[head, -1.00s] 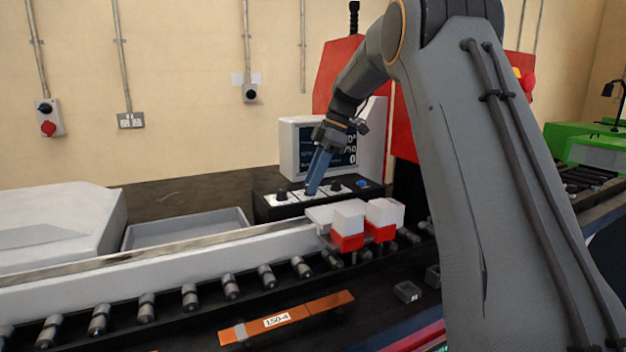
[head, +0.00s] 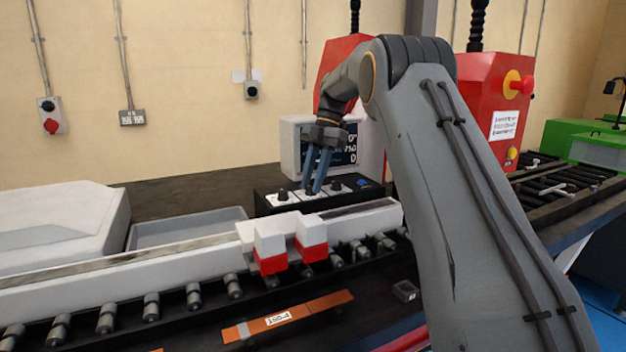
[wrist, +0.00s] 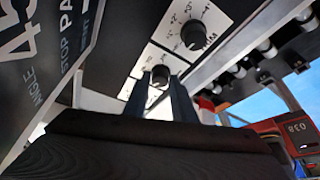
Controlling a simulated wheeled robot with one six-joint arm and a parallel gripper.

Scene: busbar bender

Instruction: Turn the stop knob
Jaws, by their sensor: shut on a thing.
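A black control box (head: 262,204) carries a row of black knobs on white plates. The left knob (head: 283,195) is free. My gripper (head: 310,190) reaches down from above and is shut on the middle knob, which shows between the fingertips in the wrist view (wrist: 160,75). The right knob (head: 336,185) is free and also shows in the wrist view (wrist: 194,36). A screen (head: 343,148) behind the box is partly hidden by my gripper. Two white-and-red blocks (head: 270,251) sit at the white rail.
A blue button (head: 362,183) sits right of the knobs. A copper bar (head: 288,317) with a label lies in front of the rollers (head: 193,296). A grey tray (head: 188,230) stands at the left. A red box with an emergency button (head: 521,85) stands right of my arm.

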